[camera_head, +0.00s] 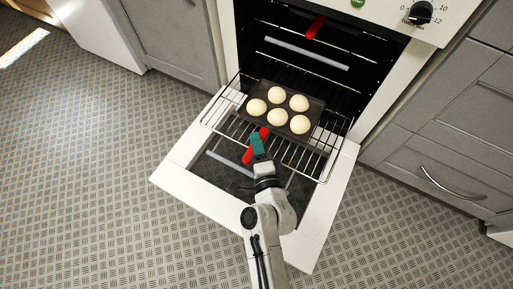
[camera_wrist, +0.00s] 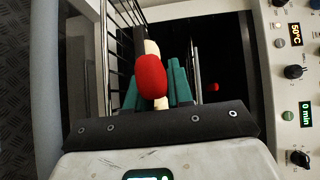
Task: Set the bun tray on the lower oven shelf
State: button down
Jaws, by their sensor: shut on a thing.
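The dark bun tray (camera_head: 287,141) carries several pale round buns (camera_head: 280,117). In the head view it appears over a wire shelf (camera_head: 217,124) that sticks out of the oven above the lowered door. Whether the tray touches the wires is unclear. My gripper (camera_head: 258,142), with teal fingers, is at the tray's near side and shut on a red handle (camera_head: 247,156). The handle also shows between the fingers in the wrist view (camera_wrist: 150,76), with cream shapes, probably buns, behind it. Where the handle joins is hidden.
The oven door (camera_head: 178,183) lies open below the shelf. Another red handle (camera_head: 315,27) shows higher inside the dark oven. Grey cabinets (camera_head: 449,160) flank the oven. The patterned floor at left is clear. The control panel (camera_wrist: 291,80) is at right in the wrist view.

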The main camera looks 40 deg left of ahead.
jog(key=shift+f, duration=0.4)
jog(key=c, duration=1)
grip_release()
jog(key=b+v, duration=0.2)
jog(key=v, duration=1)
